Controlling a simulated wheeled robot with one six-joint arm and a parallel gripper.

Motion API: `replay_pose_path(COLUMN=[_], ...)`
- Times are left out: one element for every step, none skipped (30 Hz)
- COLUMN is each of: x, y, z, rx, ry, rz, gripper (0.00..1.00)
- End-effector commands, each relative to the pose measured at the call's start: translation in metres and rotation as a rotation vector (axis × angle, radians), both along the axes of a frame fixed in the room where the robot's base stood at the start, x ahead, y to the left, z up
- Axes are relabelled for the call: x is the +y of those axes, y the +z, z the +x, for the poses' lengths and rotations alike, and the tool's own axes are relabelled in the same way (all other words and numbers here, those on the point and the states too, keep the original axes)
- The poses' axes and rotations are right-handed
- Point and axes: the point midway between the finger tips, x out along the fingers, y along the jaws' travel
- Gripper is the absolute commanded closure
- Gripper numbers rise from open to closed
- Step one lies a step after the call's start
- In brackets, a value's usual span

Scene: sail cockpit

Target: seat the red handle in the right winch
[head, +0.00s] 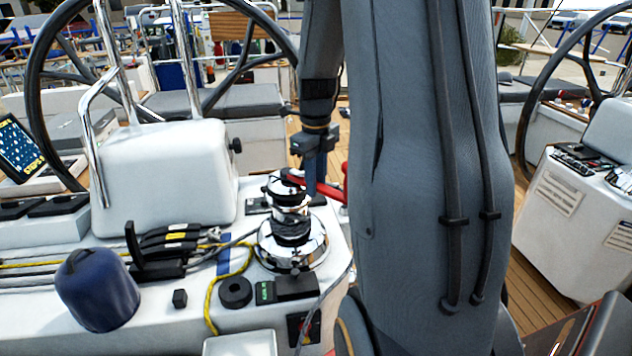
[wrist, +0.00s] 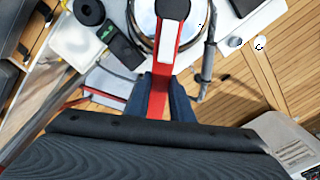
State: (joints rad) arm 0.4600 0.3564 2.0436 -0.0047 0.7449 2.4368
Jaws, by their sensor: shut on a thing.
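The chrome right winch (head: 292,250) stands on the white cockpit console, left of my arm. The red handle (head: 332,190) reaches from above the winch top out to the right. My gripper (head: 317,178) points down beside the winch and is shut on the handle's outer part. In the wrist view, the red handle (wrist: 159,84) runs between the dark fingers of my gripper (wrist: 160,95). Its far end lies over the chrome winch (wrist: 143,20). I cannot tell whether the handle's end sits in the socket or just above it. My arm hides part of the handle.
A blue-covered drum (head: 97,290) stands on the left of the console. Black rope clutches (head: 165,247) and a yellow rope (head: 212,296) lie left of the winch. A steering wheel (head: 36,95) and a steel rail (head: 92,125) rise behind. Teak deck lies right of the console.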

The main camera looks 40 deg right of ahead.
Motion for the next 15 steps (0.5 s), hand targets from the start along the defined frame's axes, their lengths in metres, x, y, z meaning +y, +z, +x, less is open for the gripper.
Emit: replay_pose_path(x=[-0.0002,-0.0002,-0.0002,-0.0002,-0.0002,-0.0002,-0.0002,-0.0002,-0.0002,-0.0002,-0.0002,-0.0001,-0.0001,-0.0002,-0.0001], y=[-0.0005,-0.0009,-0.0014,-0.0011,-0.0010,-0.0009,-0.0009,-0.0009,-0.0009,-0.0009,-0.0009,-0.0009,-0.0010,-0.0010,-0.0011], z=[0.0004,0.0004,0.0004,0.0003,0.0003,0.0003,0.0003,0.0003,0.0003,0.0003,0.0003,0.0002,0.0002,0.0001,0.0001], rx=[-0.001,-0.001,-0.001,-0.001,-0.001,-0.001,-0.001,-0.001,-0.001,-0.001,-0.001,-0.001,-0.001,-0.001,0.000], ry=[0.000,0.000,0.000,0.000,0.000,0.000,0.000,0.000,0.000,0.000,0.000,0.000,0.000,0.000,0.000], rz=[-0.001,-0.001,-0.001,-0.001,-0.001,-0.001,-0.001,-0.001,-0.001,-0.001,-0.001,-0.001,0.000,0.000,0.000], gripper=[1.00,1.00,1.00,1.00,1.00,1.00,1.00,1.00,1.00,0.75,0.70,0.63,0.58,0.58,0.58])
